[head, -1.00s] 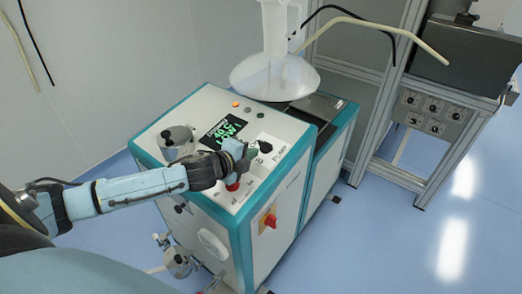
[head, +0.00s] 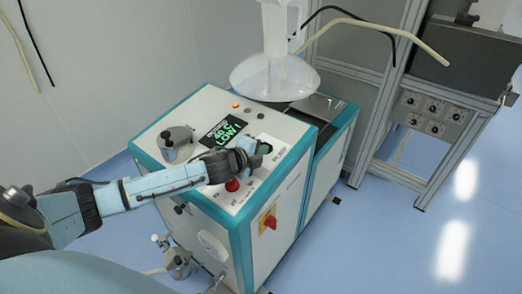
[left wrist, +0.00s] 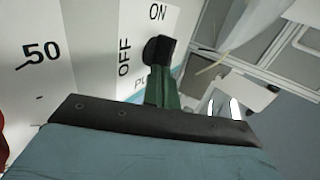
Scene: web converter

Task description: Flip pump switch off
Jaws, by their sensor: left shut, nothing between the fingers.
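The pump switch is a black knob (left wrist: 158,48) on the white top panel, with ON and OFF printed beside it and a partly hidden label starting "PU" below. My left gripper (left wrist: 160,78) is shut and empty, its dark green fingers right at the knob's near end in the left wrist view. I cannot tell whether they touch it. In the head view my left gripper (head: 259,157) is over the right part of the panel of the white and teal machine (head: 200,109), and covers most of the switch. My right gripper is not in view.
A red button (head: 232,184) is just below my left gripper, and a red and yellow switch (head: 268,221) is on the machine's side. A lit display (head: 222,131) and metal pot (head: 176,142) are to the left. A translucent funnel (head: 270,78) hangs behind.

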